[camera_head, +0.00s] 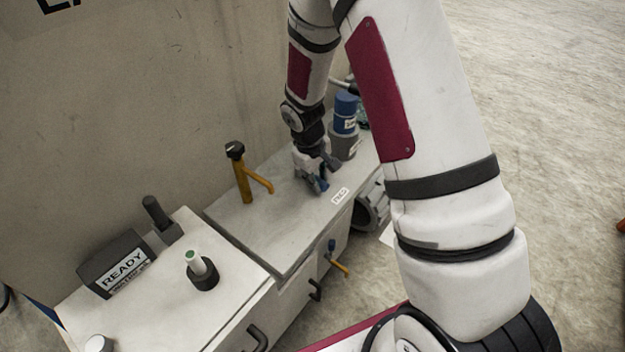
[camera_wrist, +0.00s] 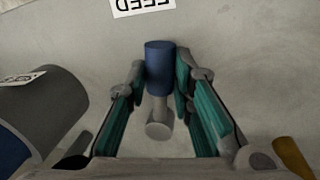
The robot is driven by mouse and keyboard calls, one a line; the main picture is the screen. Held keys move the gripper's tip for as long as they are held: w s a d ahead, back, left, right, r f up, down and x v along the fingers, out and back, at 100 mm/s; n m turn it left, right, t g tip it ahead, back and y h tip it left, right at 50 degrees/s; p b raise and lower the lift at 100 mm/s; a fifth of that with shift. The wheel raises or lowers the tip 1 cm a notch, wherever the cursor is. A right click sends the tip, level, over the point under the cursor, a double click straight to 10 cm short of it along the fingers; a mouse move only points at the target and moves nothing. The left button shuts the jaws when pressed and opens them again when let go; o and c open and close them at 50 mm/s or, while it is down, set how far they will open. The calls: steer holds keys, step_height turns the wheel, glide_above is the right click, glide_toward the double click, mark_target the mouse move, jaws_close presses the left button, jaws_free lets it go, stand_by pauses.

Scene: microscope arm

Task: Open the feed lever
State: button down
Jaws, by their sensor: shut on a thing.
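The feed lever (camera_wrist: 159,66) has a blue cylindrical grip on a short grey stem with a rounded grey end. In the wrist view it lies between the two teal-padded fingers of my gripper (camera_wrist: 160,84), which is shut on the blue grip. In the head view my gripper (camera_head: 318,184) is low over the grey bench top, and a bit of blue from the lever (camera_head: 323,185) shows at its fingertips. The white FEED label (camera_wrist: 143,6) reads upside down beyond the lever in the wrist view. It also shows in the head view (camera_head: 340,195), right of my gripper.
A grey and blue canister (camera_head: 345,112) stands close behind my gripper; part of it fills the left of the wrist view. A yellow spout with a dark top (camera_head: 243,172) stands left on the bench. A white cabinet with a READY sign (camera_head: 123,270) is at front left.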

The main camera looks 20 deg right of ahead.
steer(key=shift+w+d+n, duration=0.25)
steer(key=shift+d+n, duration=0.3)
steer(key=shift+n, duration=0.35)
steer(key=c, duration=1.4)
jaws_free()
steer(key=shift+d, duration=0.1)
steer(key=shift+r, duration=0.1)
step_height(320, 180, up, 12)
steer(key=s+a, duration=0.1)
steer(key=a, duration=0.1)
steer(key=shift+f, duration=0.2)
steer(key=shift+s, duration=0.1)
